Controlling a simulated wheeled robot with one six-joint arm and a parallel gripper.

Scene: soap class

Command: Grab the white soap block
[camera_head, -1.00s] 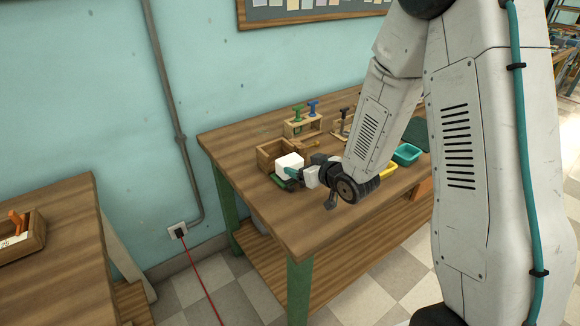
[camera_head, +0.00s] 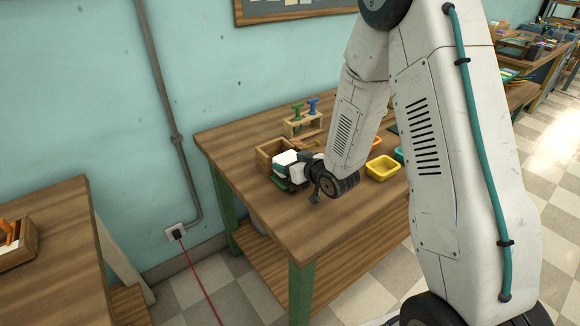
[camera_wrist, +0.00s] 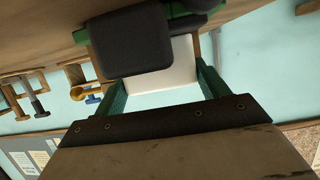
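The white soap block (camera_head: 285,157) stands near the left end of the wooden table, in front of a wooden box. My gripper (camera_head: 283,172) is at its near side in the head view and covers part of it. In the wrist view, the white soap block (camera_wrist: 178,68) shows between the two teal fingers of my gripper (camera_wrist: 162,88). The fingers are spread apart with the block between them. I cannot tell whether they touch it. A dark block-shaped piece (camera_wrist: 130,40) hides part of the soap in the wrist view.
The wooden box (camera_head: 268,148) is just behind the soap. A small wooden rack (camera_head: 300,124) with green and blue handles stands farther back. A yellow tray (camera_head: 383,168) is to the right. The table's front left (camera_head: 270,215) is clear.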

